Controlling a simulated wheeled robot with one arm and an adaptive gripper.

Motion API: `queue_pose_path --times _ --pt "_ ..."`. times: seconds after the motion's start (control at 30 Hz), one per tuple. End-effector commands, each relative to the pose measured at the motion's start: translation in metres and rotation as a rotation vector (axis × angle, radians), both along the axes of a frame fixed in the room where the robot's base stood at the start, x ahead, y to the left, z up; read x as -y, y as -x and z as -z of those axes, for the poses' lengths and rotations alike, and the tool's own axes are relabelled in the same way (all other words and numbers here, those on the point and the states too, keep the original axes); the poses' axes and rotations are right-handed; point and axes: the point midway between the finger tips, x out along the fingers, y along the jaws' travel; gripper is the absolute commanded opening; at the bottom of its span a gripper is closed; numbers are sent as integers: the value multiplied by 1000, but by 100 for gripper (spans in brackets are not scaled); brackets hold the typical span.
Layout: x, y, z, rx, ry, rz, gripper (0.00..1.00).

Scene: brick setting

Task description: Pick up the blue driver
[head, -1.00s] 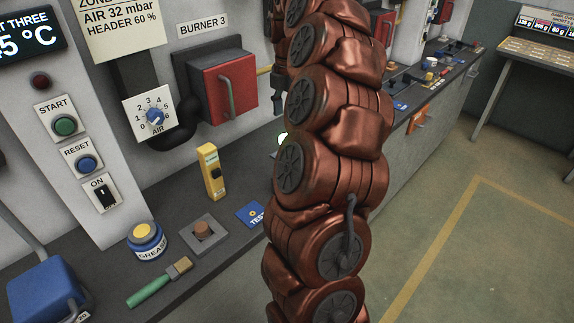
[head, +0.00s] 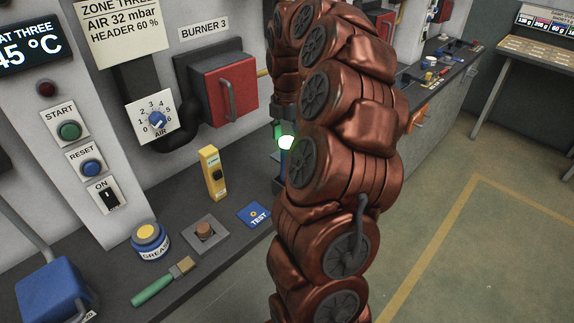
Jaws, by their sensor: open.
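I cannot make out a blue driver in the head view; a stretch of the bench is hidden behind my arm. Part of my dark gripper (head: 284,112) shows at the left edge of my copper-coloured arm, above the bench. It is open, but its fingertips are mostly hidden by the arm. I see nothing held in it. Just below it, a bright green light (head: 286,142) with a dark blue-green body shows partly behind the arm.
On the grey bench (head: 190,205) stand a yellow tester (head: 212,174), a grease tin (head: 150,242), a grey block with a brown knob (head: 205,232), a blue TEST tag (head: 254,215), a green-handled brush (head: 158,287) and a blue box (head: 52,292). A red burner box (head: 222,93) is on the wall.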

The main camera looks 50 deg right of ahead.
Motion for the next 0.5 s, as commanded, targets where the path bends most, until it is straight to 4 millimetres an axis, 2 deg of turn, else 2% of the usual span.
queue_pose_path --times 0.13,0.4,0.5 --pt "0 0 13 -1 -1 1 69" --pt "0 0 16 1 0 1 69" --pt "0 0 16 1 0 1 58"
